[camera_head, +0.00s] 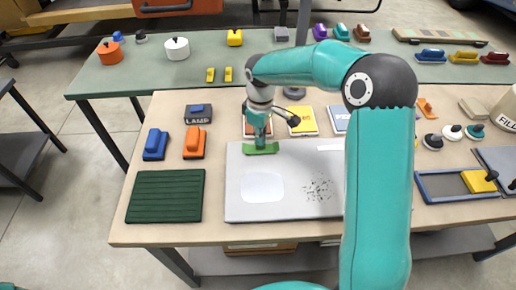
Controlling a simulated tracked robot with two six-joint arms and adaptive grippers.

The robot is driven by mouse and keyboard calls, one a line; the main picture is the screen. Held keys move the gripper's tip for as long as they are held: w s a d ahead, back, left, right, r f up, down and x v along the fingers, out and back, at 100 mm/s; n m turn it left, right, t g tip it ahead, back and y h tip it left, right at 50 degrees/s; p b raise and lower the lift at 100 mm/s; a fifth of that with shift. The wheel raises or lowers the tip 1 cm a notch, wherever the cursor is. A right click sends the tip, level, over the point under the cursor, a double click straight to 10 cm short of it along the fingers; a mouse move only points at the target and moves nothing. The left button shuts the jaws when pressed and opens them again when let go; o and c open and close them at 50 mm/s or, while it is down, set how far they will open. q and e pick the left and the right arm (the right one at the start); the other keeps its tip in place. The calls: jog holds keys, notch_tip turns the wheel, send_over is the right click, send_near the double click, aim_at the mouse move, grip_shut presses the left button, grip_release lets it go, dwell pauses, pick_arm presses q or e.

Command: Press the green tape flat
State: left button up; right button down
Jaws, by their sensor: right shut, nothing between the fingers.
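The green tape (274,148) is a short strip at the upper left of a light grey panel (285,208) on the near table. My right gripper (262,143) points down at the tape, with its fingertips at or just above the strip. It is shut with nothing between the fingers. Parts of the tape are hidden behind the fingers, and I cannot tell whether they touch it. My left gripper is not in view.
Left of the panel are a dark green ribbed mat (166,196), a blue block (155,144) and an orange block (195,143). A blue-framed tray (440,186) is at the right. My right arm covers the panel's right edge.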

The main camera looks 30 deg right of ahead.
dwell(0.6)
jog(key=shift+r+p, duration=2.75)
jog(key=shift+r, duration=0.75)
